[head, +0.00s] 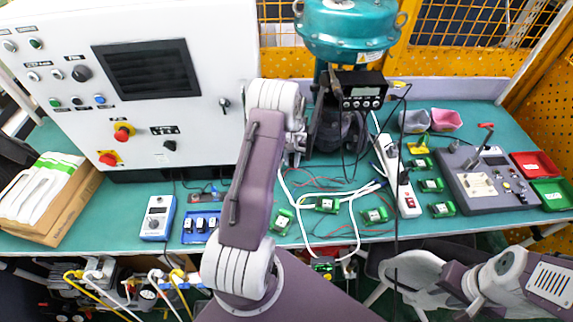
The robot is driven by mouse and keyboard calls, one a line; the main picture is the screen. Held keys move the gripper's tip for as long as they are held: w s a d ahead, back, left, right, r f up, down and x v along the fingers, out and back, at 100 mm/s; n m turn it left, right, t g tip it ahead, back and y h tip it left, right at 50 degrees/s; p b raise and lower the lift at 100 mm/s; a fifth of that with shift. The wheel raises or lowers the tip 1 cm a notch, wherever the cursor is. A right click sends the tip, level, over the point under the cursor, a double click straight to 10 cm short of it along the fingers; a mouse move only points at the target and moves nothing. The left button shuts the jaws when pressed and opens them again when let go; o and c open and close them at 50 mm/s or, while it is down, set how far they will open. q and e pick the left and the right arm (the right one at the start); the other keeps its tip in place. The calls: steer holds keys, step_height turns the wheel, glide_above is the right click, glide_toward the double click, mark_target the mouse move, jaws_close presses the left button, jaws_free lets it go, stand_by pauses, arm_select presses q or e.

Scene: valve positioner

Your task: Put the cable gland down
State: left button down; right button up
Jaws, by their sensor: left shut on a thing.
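My left arm reaches up the middle of the head view, and its gripper (298,148) is at the valve positioner (358,90), mostly hidden behind my own wrist. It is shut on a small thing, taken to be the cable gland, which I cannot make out. The positioner is a black box with a small display and buttons, mounted below a teal actuator (350,28). My right arm shows at the lower right, but its gripper is not in view.
Green terminal blocks (327,204), cables and a white power strip (398,175) crowd the teal bench. Pink (446,119) and grey bins (414,121), a grey test panel (487,182), red (533,164) and green trays (552,193) stand right.

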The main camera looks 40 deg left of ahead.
mark_target(291, 174)
arm_select(q)
steer(key=shift+w+f, duration=0.1)
steer(key=shift+f, duration=0.15)
steer(key=f, duration=0.2)
steer(key=shift+s+d+f, duration=0.15)
steer(key=shift+s+f, duration=0.2)
steer(key=shift+f, duration=0.05)
steer(key=shift+w+f, duration=0.15)
steer(key=c, duration=1.3)
jaws_free()
steer(key=shift+o, duration=0.2)
